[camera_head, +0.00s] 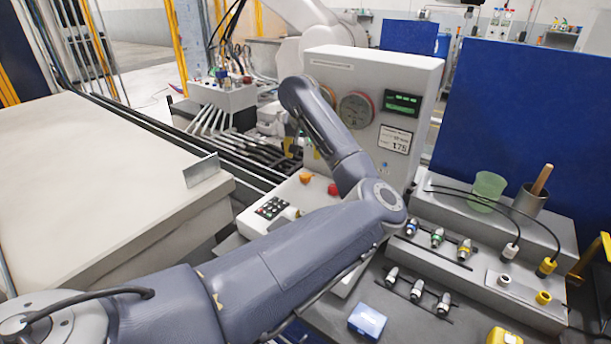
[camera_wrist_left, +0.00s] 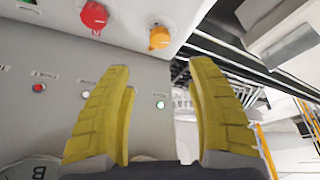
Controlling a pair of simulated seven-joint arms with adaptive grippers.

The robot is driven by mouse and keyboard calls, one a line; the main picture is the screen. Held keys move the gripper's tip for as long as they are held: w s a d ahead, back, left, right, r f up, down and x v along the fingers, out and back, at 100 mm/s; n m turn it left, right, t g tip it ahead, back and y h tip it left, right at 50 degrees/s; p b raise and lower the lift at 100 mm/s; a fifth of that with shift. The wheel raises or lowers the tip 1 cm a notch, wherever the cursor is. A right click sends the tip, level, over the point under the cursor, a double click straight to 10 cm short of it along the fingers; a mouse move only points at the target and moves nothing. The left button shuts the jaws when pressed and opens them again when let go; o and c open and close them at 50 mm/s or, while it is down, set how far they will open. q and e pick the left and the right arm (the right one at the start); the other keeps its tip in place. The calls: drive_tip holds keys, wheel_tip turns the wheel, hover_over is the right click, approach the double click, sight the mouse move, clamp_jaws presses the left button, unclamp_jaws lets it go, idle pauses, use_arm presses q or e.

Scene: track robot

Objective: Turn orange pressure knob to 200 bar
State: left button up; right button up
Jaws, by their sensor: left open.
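The orange knob (camera_head: 305,177) sits on the light grey housing, left of a red knob (camera_head: 333,189). In the left wrist view the orange knob (camera_wrist_left: 159,37) lies beyond the fingertips, near the gap between them, and the red knob (camera_wrist_left: 94,16) is to its left. My left gripper (camera_wrist_left: 163,68) is open, with nothing between its yellow fingers. In the head view my left gripper (camera_head: 303,151) is mostly hidden by my arm; small yellow parts show above the orange knob. My right gripper is out of view.
The upright panel (camera_head: 398,72) has a round gauge (camera_head: 356,109), a green display (camera_head: 402,103) and a white label (camera_head: 395,139) reading 175. Several connectors (camera_head: 417,289) and a blue box (camera_head: 367,319) lie at the right.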

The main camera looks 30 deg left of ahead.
sight(305, 174)
use_arm(q)
drive_tip(key=x, duration=1.3)
drive_tip(key=shift+f, duration=0.25)
drive_tip(key=shift+o, duration=0.2)
drive_tip(key=c, duration=1.3)
